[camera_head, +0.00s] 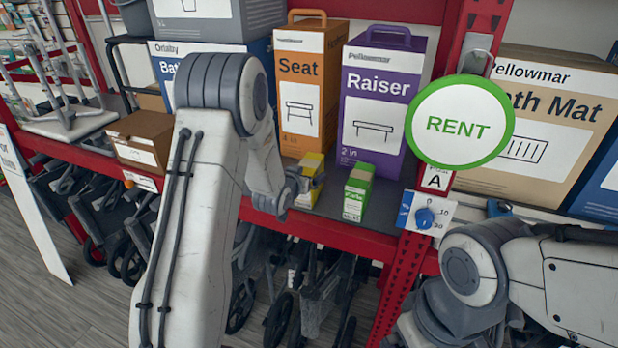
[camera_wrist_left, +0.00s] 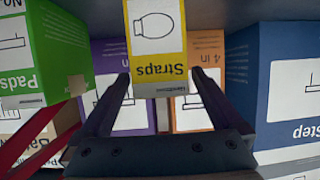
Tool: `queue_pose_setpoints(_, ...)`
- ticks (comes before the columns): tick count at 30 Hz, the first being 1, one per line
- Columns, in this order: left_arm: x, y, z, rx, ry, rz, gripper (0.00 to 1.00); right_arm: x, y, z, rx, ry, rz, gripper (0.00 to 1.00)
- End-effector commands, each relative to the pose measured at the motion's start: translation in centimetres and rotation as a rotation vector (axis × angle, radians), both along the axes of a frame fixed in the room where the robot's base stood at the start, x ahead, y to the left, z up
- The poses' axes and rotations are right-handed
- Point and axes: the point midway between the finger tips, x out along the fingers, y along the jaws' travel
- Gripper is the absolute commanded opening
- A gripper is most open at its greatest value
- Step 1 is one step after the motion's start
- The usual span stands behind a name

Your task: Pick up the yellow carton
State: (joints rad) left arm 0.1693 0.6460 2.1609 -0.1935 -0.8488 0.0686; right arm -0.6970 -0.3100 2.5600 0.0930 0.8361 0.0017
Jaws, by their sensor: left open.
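The yellow carton (camera_head: 316,163) stands on the red-edged shelf in the head view, partly hidden behind my left gripper (camera_head: 304,182). In the left wrist view the picture is upside down, and the yellow carton (camera_wrist_left: 157,85) reads "Straps" with a bulb-like drawing. My left gripper (camera_wrist_left: 158,88) is open there, one finger on each side of the carton's lower printed part in the picture. I cannot tell whether the fingers touch it. My right arm shows at the lower right of the head view, but its gripper does not.
A green carton (camera_head: 358,193) stands close to the right of the yellow one. Behind are an orange Seat box (camera_head: 307,75) and a purple Raiser box (camera_head: 384,85). A red post with a green RENT sign (camera_head: 460,123) stands right. A brown box (camera_head: 142,138) is left.

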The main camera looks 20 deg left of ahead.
Motion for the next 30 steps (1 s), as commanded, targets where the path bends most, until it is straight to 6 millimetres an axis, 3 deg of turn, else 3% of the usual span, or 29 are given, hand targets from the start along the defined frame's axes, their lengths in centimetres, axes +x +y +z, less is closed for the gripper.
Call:
queue_pose_setpoints(3,1.2,0.0,-0.4,0.0,0.004,0.0,1.0,0.0,0.0,1.6,0.0,0.0,0.002,1.0)
queue_pose_setpoints(9,3.4,0.2,-1.5,0.001,0.001,0.002,1.0,0.0,0.0,2.8,0.0,0.0,0.005,1.0)
queue_pose_setpoints(19,3.9,0.4,-2.0,0.001,0.0,0.004,1.0,0.0,0.0,2.8,0.0,0.0,0.005,1.0)
queue_pose_setpoints(20,3.9,0.4,-2.0,0.001,0.0,0.004,0.92,0.0,0.0,2.8,0.0,0.0,0.005,1.0)
queue_pose_setpoints(27,3.9,0.4,-2.0,0.001,0.0,0.004,0.01,0.0,0.0,2.8,0.0,0.0,0.005,1.0)
queue_pose_setpoints(30,3.9,0.4,-1.9,0.001,-0.002,0.004,0.0,0.0,0.0,2.8,0.0,0.0,0.005,1.0)
